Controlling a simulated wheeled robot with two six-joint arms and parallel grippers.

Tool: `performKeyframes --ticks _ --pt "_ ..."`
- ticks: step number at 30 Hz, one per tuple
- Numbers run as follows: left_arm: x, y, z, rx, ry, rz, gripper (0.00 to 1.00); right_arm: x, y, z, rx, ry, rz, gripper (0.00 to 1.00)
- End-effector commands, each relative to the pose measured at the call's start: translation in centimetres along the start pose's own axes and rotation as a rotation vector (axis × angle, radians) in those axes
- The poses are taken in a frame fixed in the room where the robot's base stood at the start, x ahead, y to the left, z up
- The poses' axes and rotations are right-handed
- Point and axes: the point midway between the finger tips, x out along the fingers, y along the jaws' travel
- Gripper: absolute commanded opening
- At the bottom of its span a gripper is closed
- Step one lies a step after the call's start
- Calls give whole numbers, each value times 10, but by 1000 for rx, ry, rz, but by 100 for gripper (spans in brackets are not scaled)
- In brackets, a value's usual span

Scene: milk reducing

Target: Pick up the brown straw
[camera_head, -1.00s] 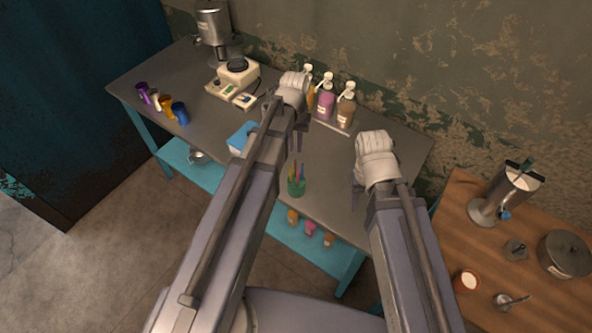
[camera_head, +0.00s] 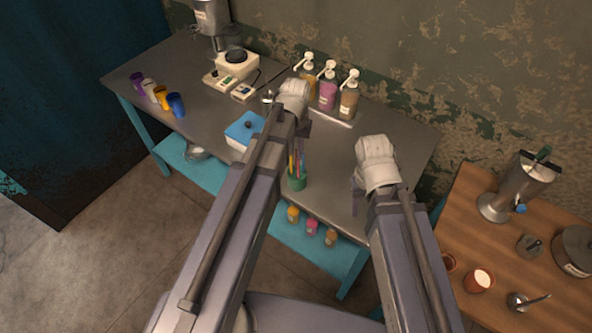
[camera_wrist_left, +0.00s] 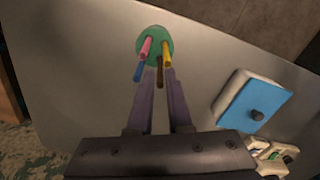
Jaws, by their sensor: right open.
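The brown straw (camera_wrist_left: 160,74) stands in a green cup (camera_wrist_left: 153,37) with pink, yellow and blue straws around it. In the head view the green cup (camera_head: 297,183) is near the table's front edge, with the straws (camera_head: 297,158) rising from it. My left gripper (camera_wrist_left: 161,82) is open above the cup, its two fingers pointing at the straws. The brown straw's upper end shows between the fingertips; I cannot tell whether they touch it. My right gripper (camera_head: 356,198) is open and empty, to the right of the cup, partly hidden by its own wrist.
A white box with a blue lid (camera_head: 246,130) stands left of the cup. Pump bottles (camera_head: 328,92) stand at the back, and coloured cups (camera_head: 163,98) at the far left. A wooden table (camera_head: 472,220) with metal vessels is at the right.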

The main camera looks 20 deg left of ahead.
Motion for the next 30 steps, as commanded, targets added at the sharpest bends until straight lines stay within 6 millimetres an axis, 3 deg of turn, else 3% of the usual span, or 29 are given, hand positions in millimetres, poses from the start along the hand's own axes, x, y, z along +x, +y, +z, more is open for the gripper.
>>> performKeyframes --ticks 8,13,30 --pt "3 0 0 0 0 0 17 3 0 0 0 0 0 50" --pt "3 0 0 0 0 0 0 3 0 0 0 0 0 50" --pt "1 0 0 0 0 0 0 1 0 0 0 0 0 50"
